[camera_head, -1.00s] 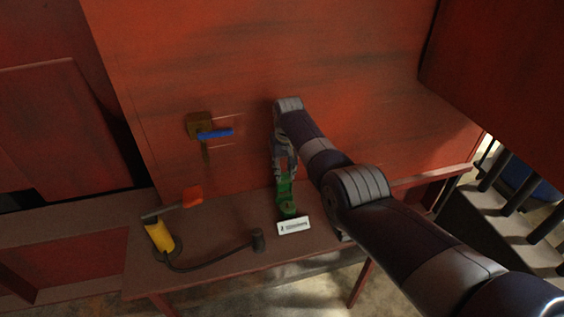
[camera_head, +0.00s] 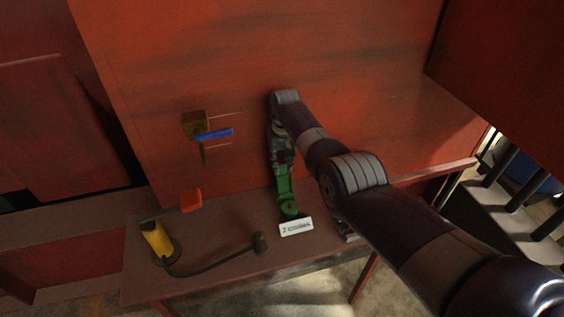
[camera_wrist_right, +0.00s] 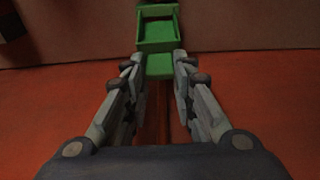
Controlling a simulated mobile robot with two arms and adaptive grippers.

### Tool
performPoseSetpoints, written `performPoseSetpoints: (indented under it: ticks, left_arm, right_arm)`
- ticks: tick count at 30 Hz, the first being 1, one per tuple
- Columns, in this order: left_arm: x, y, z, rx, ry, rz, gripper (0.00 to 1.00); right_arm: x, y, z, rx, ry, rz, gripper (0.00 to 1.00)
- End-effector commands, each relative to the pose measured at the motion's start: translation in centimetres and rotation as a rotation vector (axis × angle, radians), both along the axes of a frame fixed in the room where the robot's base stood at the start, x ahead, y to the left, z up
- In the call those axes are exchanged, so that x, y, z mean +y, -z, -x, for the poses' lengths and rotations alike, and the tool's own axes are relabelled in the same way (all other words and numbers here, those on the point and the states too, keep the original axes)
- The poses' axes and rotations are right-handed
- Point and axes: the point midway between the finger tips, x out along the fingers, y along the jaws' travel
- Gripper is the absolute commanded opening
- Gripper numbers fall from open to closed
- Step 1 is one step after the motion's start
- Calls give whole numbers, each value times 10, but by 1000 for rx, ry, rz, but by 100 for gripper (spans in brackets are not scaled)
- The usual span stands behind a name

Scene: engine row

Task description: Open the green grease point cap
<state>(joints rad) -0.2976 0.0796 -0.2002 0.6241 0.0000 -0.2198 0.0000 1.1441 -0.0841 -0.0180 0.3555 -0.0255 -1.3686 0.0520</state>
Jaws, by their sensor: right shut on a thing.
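The green grease point (camera_head: 290,208) stands on the brown ledge against the red panel, behind a white label. In the right wrist view its boxy green body (camera_wrist_right: 158,32) shows an open-looking recess. The green cap (camera_head: 284,180) rises above the body, close to upright. My right gripper (camera_head: 283,160) reaches down to the cap from above. In the right wrist view the cap (camera_wrist_right: 160,66) lies between the fingertips, and the gripper is shut on it. The fingers hide the cap's sides, and I cannot make out the hinge. My left gripper is not in view.
A blue-handled valve (camera_head: 214,134) is on the panel to the left. An orange block (camera_head: 191,201), a yellow handle (camera_head: 157,239) and a dark hose (camera_head: 215,268) are on the ledge's left part. The white label (camera_head: 296,227) stands in front of the grease point.

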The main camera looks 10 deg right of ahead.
Motion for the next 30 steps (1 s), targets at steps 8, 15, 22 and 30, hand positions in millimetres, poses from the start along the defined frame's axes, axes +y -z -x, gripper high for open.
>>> performPoseSetpoints:
  ticks: [8, 15, 22, 30]
  left_arm:
    - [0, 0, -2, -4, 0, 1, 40]
    - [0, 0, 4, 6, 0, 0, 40]
    - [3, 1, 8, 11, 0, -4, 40]
    - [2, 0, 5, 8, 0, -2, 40]
  right_arm:
    - [0, -5, -5, -19, 0, -1, 27]
    - [0, -3, -3, -12, 0, 0, 45]
    - [0, -4, -3, -10, 0, 0, 45]
    - [0, -21, -1, -10, 0, 0, 45]
